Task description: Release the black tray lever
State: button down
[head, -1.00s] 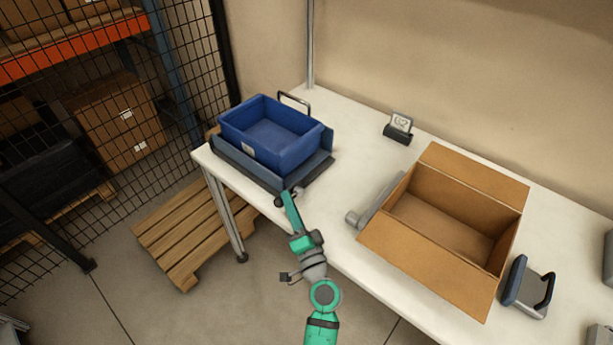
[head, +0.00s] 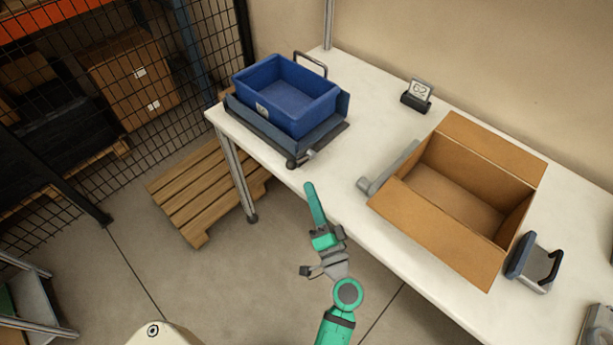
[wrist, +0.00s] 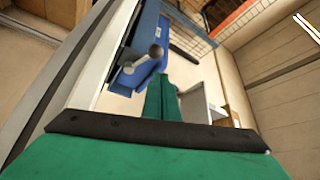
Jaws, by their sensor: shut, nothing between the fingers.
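A dark tray (head: 322,140) sits at the left end of the white table and holds a blue bin (head: 286,122). Its lever (head: 300,159), a short grey handle with a dark round end, is at the tray's front corner. In the wrist view the lever (wrist: 154,53) shows as a grey knob on a rod, just beyond my fingertips. My green gripper (head: 309,186) is shut and empty by the table's front edge, a little below and right of the lever. A visible gap separates them in the head view.
An open cardboard box (head: 450,190) stands on the right of the white table (head: 370,115). A small sign stand (head: 417,97) is behind, and a grey handled block (head: 535,262) is at right. A wooden pallet (head: 200,190) lies on the floor at left.

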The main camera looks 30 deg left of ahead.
jog(key=shift+v, duration=1.1)
jog(key=shift+w, duration=0.1)
